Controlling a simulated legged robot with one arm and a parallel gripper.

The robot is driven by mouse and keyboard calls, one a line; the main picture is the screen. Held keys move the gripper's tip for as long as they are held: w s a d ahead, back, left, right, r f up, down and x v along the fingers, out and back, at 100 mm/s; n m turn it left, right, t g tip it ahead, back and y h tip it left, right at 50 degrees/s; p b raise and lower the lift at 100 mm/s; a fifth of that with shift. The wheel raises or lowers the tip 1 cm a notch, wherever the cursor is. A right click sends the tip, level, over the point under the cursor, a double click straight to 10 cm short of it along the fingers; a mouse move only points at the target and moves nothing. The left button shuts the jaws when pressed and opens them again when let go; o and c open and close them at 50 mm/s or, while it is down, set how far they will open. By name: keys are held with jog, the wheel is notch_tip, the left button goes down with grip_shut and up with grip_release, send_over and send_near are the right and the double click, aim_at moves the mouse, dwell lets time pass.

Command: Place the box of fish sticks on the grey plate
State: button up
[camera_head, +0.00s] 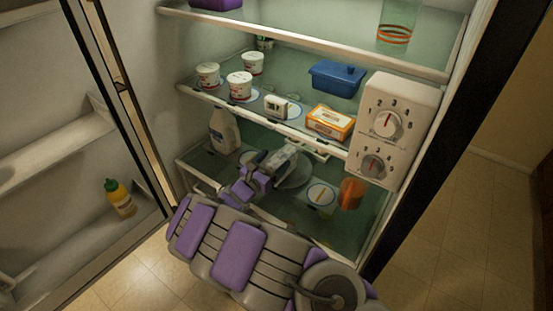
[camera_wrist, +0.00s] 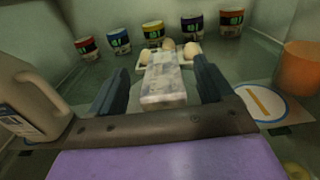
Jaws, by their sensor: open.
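My gripper (camera_head: 264,170) reaches into the lower fridge shelf. In the wrist view its two dark fingers (camera_wrist: 162,68) are open, one on each side of a pale, mottled box-shaped thing (camera_wrist: 163,88); whether they touch it I cannot tell. The pale thing (camera_head: 284,158) also shows at the fingertips in the head view; its label is unreadable. A round grey plate (camera_head: 298,177) lies just right of my gripper, partly hidden. An orange-and-white box (camera_head: 330,122) stands on the shelf above, beyond my gripper. I cannot tell which of these boxes holds fish sticks.
A white jug (camera_head: 223,132) stands left of my gripper. An orange cup (camera_head: 351,192) and a round mat (camera_head: 320,194) are at right. Several tubs (camera_wrist: 231,23) and egg-like objects (camera_wrist: 190,50) are behind. The middle shelf's front edge (camera_head: 262,118) lies close above my gripper.

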jog(key=p+v, duration=0.1)
jog(key=v, duration=0.9)
jog(key=shift+a, duration=0.25)
